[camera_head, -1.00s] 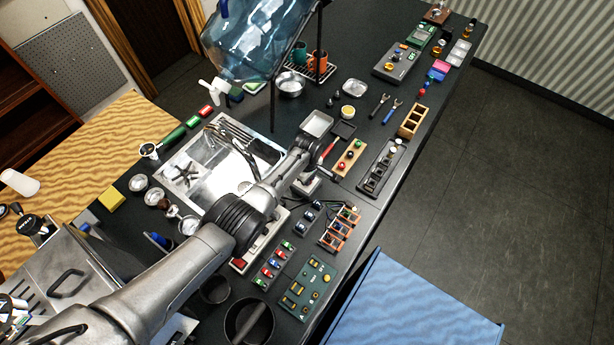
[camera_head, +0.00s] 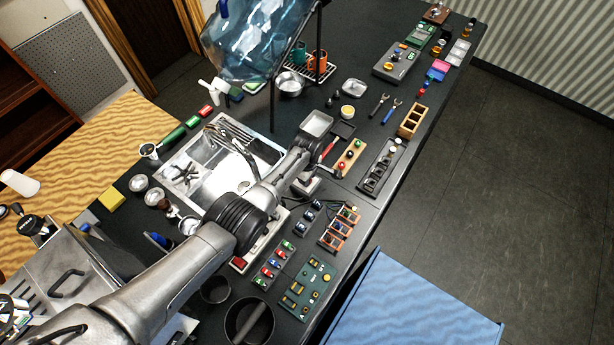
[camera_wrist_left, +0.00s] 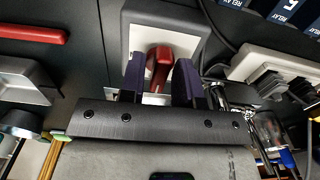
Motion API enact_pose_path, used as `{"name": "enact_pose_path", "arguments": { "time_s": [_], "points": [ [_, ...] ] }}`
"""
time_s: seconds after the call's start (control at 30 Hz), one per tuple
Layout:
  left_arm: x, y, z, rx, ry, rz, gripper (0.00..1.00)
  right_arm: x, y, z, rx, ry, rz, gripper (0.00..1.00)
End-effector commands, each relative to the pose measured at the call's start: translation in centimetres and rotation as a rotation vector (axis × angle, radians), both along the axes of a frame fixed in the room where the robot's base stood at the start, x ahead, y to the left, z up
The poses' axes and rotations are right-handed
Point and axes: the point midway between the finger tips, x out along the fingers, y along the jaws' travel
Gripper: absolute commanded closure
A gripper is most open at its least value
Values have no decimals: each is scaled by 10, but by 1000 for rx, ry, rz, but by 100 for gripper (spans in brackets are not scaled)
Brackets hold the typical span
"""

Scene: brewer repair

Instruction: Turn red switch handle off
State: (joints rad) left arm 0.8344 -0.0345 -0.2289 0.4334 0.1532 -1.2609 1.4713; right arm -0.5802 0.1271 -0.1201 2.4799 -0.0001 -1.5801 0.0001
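The red switch handle (camera_wrist_left: 160,62) stands on a white plate on a grey switch box (camera_wrist_left: 190,17) in the left wrist view. My left gripper (camera_wrist_left: 160,68) is around the handle, with one dark finger on each side. The fingers are apart, and a narrow gap shows beside the handle's lower part; I cannot tell whether either finger touches it. In the head view the switch box (camera_head: 307,187) sits below my left wrist, which hides the handle and the fingertips. My right gripper is in neither view.
A red bar (camera_wrist_left: 30,33) lies left of the box in the wrist view, and cables and relay blocks (camera_wrist_left: 240,8) lie right. In the head view, a wooden block with coloured knobs (camera_head: 350,157) and orange-framed modules (camera_head: 340,230) stand close by.

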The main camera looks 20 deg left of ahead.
Motion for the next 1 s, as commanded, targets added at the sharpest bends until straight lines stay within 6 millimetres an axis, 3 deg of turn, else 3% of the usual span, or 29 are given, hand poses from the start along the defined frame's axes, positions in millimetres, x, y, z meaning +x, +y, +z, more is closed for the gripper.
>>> {"name": "enact_pose_path", "arguments": {
  "time_s": [0.1, 0.47, 0.77, 1.0],
  "points": [
    [0, 0, -1, 0, 1, 0, 58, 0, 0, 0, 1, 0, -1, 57],
    [0, 0, 9, -1, -1, -1, 58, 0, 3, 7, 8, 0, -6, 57],
    [-1, 0, 61, 0, -2, -1, 58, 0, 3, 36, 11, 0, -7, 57],
    [0, 0, 100, -2, -3, -1, 58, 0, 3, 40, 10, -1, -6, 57]
  ]
}}
